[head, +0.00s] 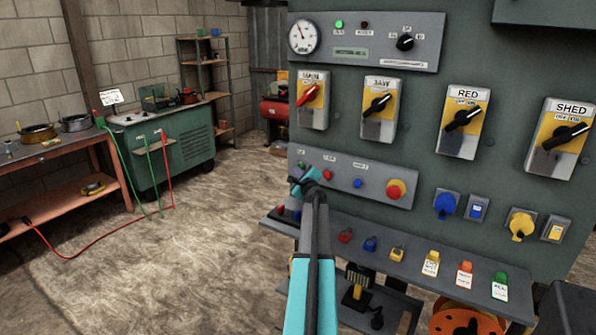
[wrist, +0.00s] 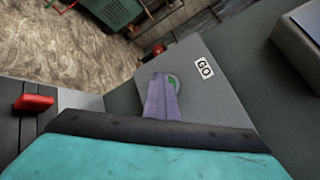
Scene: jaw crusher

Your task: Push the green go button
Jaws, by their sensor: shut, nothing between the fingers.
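The green go button (wrist: 174,81) shows in the wrist view as a green part in a pale round ring, partly hidden behind my fingers. A white GO label (wrist: 204,69) is on the same grey panel, to its right. My gripper (wrist: 161,82) is shut and empty, with its tips overlapping the button in the picture. I cannot tell whether they touch it. In the head view my gripper (head: 294,181) is at the left end of the button panel (head: 375,197), which also carries a red button (head: 328,174), a blue button (head: 357,183) and a red mushroom button (head: 396,189).
Rotary switches marked MAIN (head: 312,98), RED (head: 463,122) and SHED (head: 562,135) are above the panel. A grey shelf (head: 400,258) with padlocks and tags juts out below it. A green cart (head: 165,145) and a workbench (head: 50,160) stand left, with open floor between.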

